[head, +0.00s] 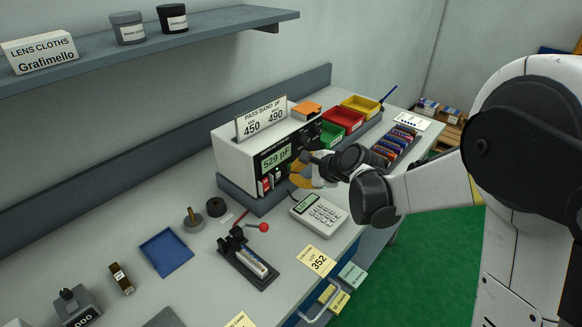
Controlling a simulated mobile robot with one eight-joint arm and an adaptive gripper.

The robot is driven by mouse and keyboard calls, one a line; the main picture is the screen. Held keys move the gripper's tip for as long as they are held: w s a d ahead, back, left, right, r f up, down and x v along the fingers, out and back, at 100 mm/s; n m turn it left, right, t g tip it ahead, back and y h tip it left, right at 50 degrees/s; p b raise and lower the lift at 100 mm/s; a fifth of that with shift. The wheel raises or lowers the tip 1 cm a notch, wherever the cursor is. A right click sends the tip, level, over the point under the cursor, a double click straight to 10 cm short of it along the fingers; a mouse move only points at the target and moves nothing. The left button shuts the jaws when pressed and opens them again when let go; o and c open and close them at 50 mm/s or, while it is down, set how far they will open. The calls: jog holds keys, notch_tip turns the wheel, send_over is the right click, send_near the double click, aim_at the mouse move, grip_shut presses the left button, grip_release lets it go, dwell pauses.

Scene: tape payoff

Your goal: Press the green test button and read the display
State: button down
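The tester (236,152) is a white box with a black front panel, on the bench. Its lit green display (277,159) reads 529 pF. A sign (262,121) on top reads PASS BAND pF, with 450 and 490. A red part (265,185) shows low on the panel. My gripper (301,174) reaches in from the right, close to the panel's lower right, with yellow-orange parts at its end. I cannot tell whether it touches the panel or is open. No green button can be made out; the gripper covers that part of the panel.
A calculator (319,213) lies in front of the tester. A fixture with a red-knobbed lever (246,257) and a blue tray (166,252) are to the left. Red (342,121) and yellow (361,106) bins stand behind my gripper. A shelf (130,45) overhangs the back left.

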jog(key=shift+s, duration=0.1)
jog(key=shift+s+d, duration=0.4)
jog(key=shift+d, duration=0.2)
jog(key=shift+d, duration=0.1)
jog(key=shift+s+d, duration=1.6)
jog(key=shift+d, duration=0.3)
jog(key=s+d+r+n+h, duration=0.3)
jog(key=s+d+n, duration=0.4)
jog(key=s, duration=0.6)
jog(key=s+d+r+n+h, duration=0.3)
jog(key=s+d+n, duration=0.5)
jog(key=s, duration=0.4)
jog(key=shift+s+d+r+n+h, duration=0.3)
jog(key=shift+s+d+r+h, duration=0.1)
jog(key=shift+d+h, duration=0.35)
